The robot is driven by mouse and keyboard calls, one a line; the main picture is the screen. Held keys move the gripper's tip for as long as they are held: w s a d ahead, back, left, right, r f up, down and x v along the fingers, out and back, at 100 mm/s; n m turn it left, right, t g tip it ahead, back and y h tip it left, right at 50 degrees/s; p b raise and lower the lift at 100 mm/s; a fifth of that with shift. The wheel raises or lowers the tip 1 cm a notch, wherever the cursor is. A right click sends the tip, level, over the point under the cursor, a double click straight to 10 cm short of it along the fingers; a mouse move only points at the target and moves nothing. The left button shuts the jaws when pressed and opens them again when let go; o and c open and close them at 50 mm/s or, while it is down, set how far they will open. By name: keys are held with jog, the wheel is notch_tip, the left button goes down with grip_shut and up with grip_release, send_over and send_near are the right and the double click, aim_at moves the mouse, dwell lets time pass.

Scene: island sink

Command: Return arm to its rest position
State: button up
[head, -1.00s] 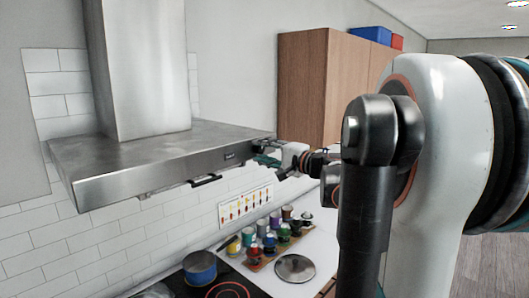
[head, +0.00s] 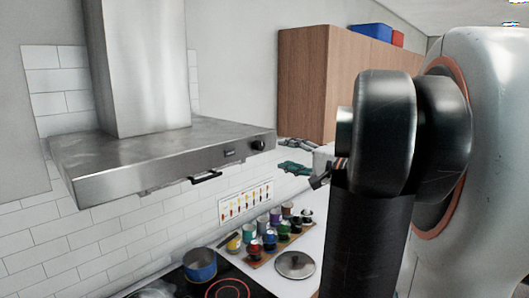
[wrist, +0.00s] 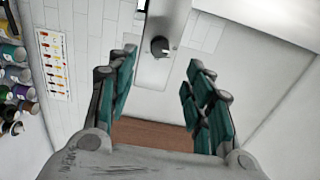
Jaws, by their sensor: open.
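My gripper (wrist: 163,68) is open and empty in the wrist view, with its teal fingers spread apart. In the head view the gripper (head: 297,158) is small, just right of the hood's knob end and in front of the wooden cabinet's lower edge. My dark arm link covers part of the wrist behind it. The range hood (head: 160,155) is at the left in the head view. Its knob end (wrist: 158,48) shows between and beyond the fingers in the wrist view, apart from them as far as I can tell.
A wooden wall cabinet (head: 303,85) stands behind the gripper. Below are a blue pot (head: 200,266) on the black hob, a round lid (head: 295,265), and a rack of colourful jars (head: 270,240). A chart (head: 245,202) hangs on the tiled wall. Open air lies above the counter.

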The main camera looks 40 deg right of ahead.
jog(key=shift+s, duration=0.95)
